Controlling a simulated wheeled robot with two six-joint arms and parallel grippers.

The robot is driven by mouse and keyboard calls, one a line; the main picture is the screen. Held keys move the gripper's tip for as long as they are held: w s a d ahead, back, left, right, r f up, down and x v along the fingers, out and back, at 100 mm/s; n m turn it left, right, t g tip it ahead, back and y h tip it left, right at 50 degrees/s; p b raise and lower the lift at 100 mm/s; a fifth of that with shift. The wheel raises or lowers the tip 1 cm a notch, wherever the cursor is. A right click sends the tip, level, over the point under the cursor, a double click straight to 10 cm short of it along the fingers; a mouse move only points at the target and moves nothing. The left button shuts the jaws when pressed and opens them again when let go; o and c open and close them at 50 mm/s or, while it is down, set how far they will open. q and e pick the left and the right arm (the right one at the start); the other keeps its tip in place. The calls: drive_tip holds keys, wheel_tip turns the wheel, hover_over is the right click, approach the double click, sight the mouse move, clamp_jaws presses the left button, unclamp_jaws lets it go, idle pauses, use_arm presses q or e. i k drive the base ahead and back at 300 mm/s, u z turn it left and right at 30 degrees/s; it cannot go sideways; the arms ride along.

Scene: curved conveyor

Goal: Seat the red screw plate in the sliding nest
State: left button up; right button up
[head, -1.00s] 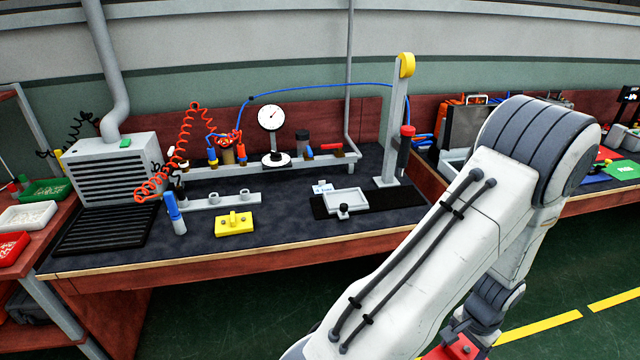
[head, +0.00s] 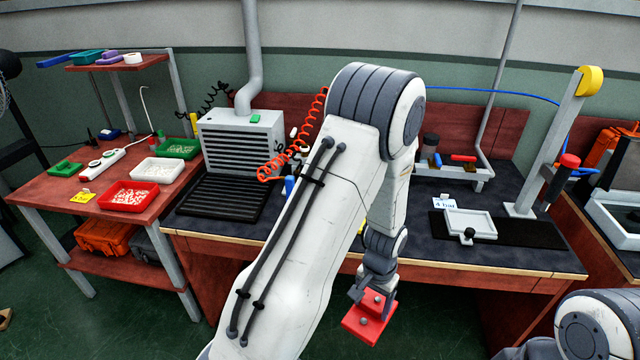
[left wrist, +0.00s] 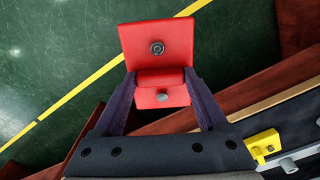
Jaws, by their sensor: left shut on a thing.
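The red screw plate (head: 366,322) is a red block with grey screw heads. It hangs in front of the bench's front edge, below the bench top in the head view. My left gripper (head: 374,294) is shut on it; the left wrist view shows the plate (left wrist: 157,42) between the two fingers of the gripper (left wrist: 161,92). The sliding nest (head: 483,231) is a pale shallow tray with a dark knob at its front. It sits empty on a black strip on the bench, to the right of the plate. My right gripper is out of view.
A post with a yellow top (head: 558,135) stands right of the nest. A small label card (head: 444,201) is at its left. My left arm hides the bench's middle. A yellow block (left wrist: 263,143) shows on the bench in the left wrist view. A side table (head: 60,192) holds bins.

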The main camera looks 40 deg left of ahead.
sight(467, 225)
drive_tip(key=u, duration=0.05)
drive_tip(key=i, duration=1.5)
